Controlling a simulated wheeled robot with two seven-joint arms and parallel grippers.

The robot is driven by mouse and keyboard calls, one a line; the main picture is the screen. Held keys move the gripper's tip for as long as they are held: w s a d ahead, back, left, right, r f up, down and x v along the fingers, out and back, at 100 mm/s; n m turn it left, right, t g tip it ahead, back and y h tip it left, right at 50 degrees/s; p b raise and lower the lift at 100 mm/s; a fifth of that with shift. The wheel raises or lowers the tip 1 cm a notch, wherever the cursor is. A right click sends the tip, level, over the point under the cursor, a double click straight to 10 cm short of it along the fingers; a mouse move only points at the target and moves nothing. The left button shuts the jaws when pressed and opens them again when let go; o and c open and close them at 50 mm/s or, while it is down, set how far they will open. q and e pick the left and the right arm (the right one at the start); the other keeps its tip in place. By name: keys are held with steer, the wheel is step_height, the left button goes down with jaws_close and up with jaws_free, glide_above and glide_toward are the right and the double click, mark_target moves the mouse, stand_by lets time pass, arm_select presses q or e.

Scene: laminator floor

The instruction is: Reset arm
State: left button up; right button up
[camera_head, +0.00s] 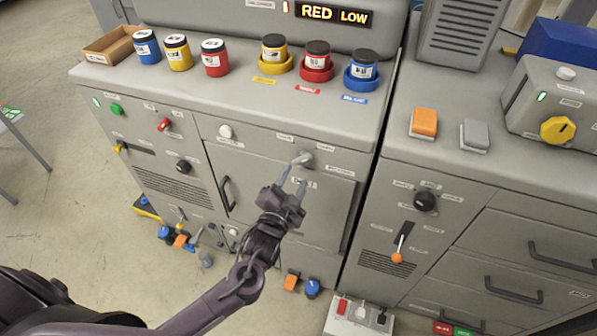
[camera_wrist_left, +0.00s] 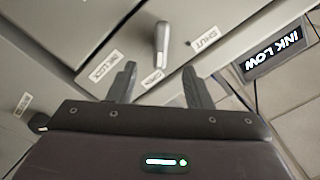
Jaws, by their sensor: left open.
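My left gripper (camera_head: 293,178) is in front of the grey cabinet door, its arm coming in from the lower left. It is open with nothing between its fingers; the left wrist view shows the two fingers apart (camera_wrist_left: 160,85). A light grey lever handle (camera_head: 302,158) on the cabinet front is just beyond the fingertips. It also shows in the left wrist view (camera_wrist_left: 161,45), ahead of the gap between the fingers, with no clear contact. Labels reading SHUT and OPEN are near it. My right gripper is not in view.
A display (camera_head: 334,14) reads RED LOW. An orange-knobbed lever (camera_head: 397,257) is on the right cabinet. A switch box (camera_head: 358,317) lies low in front.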

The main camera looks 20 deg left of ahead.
arm_select(q)
steer(key=shift+s, duration=0.4)
